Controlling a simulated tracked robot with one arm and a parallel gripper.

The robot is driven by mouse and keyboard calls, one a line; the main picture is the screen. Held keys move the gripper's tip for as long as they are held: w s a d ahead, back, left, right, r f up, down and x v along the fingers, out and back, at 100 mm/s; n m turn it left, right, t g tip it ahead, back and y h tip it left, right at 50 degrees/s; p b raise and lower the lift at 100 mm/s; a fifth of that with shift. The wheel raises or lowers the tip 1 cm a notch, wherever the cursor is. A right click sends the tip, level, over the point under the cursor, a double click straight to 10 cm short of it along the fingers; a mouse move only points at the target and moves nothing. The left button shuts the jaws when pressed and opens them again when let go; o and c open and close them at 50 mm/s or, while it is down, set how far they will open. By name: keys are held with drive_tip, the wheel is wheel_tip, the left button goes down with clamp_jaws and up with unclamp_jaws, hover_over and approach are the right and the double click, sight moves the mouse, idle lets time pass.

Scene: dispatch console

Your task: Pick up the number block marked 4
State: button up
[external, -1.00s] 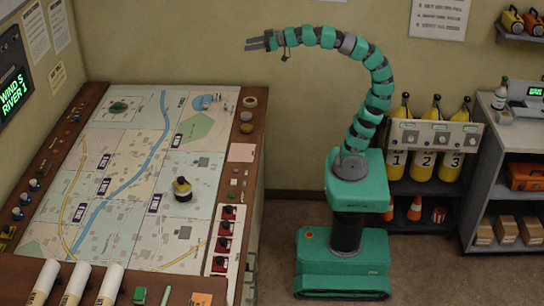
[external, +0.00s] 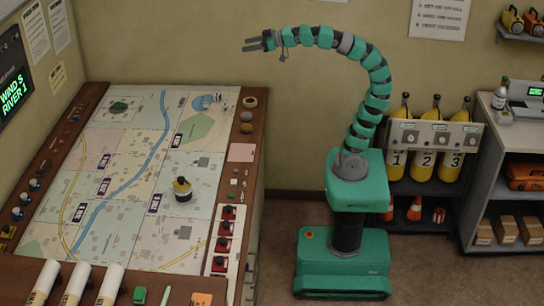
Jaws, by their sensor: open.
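My gripper (external: 252,44) is open and empty, high in the air beyond the console's far right corner. Its two fingers point left. Several small dark blocks with pale marks lie on the map (external: 130,240): one at the upper right (external: 177,140), one left of centre (external: 104,187), one at the lower middle (external: 155,203). Their marks are too small to read, so I cannot tell which is the 4. My gripper is well above and apart from all of them.
A yellow-and-black device (external: 182,189) stands on the map. Red switches (external: 224,228) line the console's right edge, and white rolled tubes (external: 75,284) lie at the front. Yellow cylinders (external: 423,165) stand in a rack behind my base.

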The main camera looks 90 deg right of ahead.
drive_tip(key=w+d+f+m+g+h+b, duration=0.1)
drive_tip(key=w+d+f+m+g+h, duration=0.3)
drive_tip(key=w+d+f, duration=0.45)
drive_tip(key=m+g+h+b, duration=0.5)
drive_tip(key=m+g+h, duration=0.5)
drive_tip(key=m, duration=0.4)
approach(216, 95)
drive_tip(key=shift+g+y, duration=0.6)
drive_tip(key=shift+y, duration=0.1)
drive_tip(key=x, duration=0.2)
drive_tip(key=b+x, duration=0.1)
drive_tip(key=x, duration=0.2)
drive_tip(key=r+b+x, duration=0.1)
drive_tip(key=x, duration=0.2)
drive_tip(key=shift+w+d, duration=0.3)
drive_tip(key=shift+d, duration=0.05)
drive_tip(key=c, duration=1.1)
